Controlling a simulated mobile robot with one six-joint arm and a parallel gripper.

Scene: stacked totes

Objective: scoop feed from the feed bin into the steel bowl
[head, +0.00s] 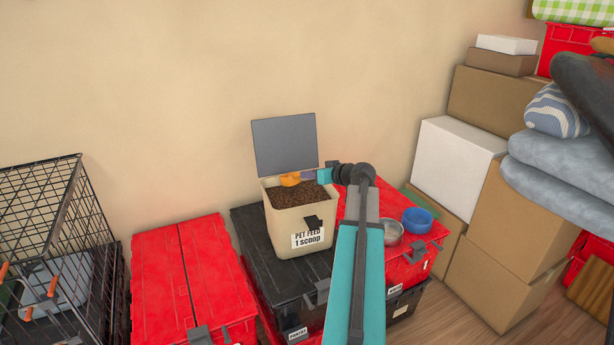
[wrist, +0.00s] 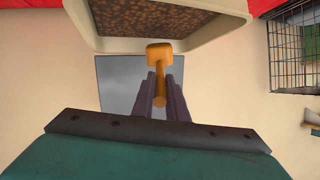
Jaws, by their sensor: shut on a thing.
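The cream feed bin (head: 287,237) stands on a black tote with its grey lid (head: 284,145) open at the back. Brown feed (head: 298,199) fills it to near the rim; the feed also shows in the wrist view (wrist: 165,18). My gripper (head: 309,176) is shut on the handle of an orange scoop (head: 290,180). In the wrist view the scoop (wrist: 159,56) points toward the bin's opening. The scoop is at the rim's height over the feed; I cannot tell whether it touches it or holds any. The steel bowl (head: 389,234) stands right of my arm, partly hidden by it.
Cardboard boxes (head: 492,104) are stacked at the right with grey cushions. A wire crate (head: 40,225) and a red tote (head: 190,280) are at the left. The wall is close behind the bin.

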